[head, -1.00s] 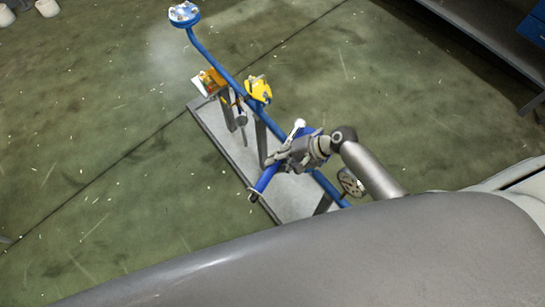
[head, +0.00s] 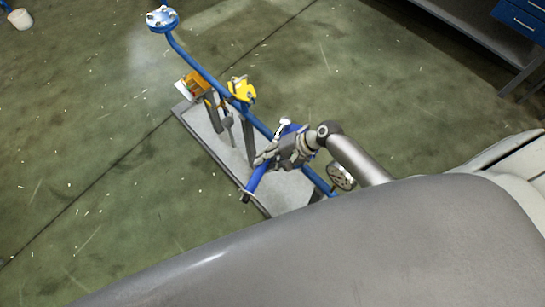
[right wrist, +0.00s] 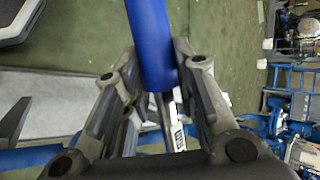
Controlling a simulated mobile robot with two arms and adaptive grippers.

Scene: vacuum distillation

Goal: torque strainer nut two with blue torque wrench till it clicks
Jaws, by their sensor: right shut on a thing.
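My right gripper (head: 268,155) is shut on the blue torque wrench. Its blue handle (head: 255,182) slants down to the left out of the fingers, above the grey base plate. A pale metal end (head: 284,123) shows just above the gripper, close to a blue fitting on the pipe; I cannot tell whether they touch. In the right wrist view the blue handle (right wrist: 150,40) runs up between the two fingers (right wrist: 153,78), and a metal shaft with a printed white label lies below it. Strainer nut two cannot be made out; the hand hides that area. My left gripper is not in view.
A blue pipe (head: 190,62) rises from the grey base plate (head: 197,128) to a round flange (head: 162,18). A yellow part (head: 241,90) and an orange box (head: 193,88) sit along it. Another flange (head: 341,177) is beside my forearm.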

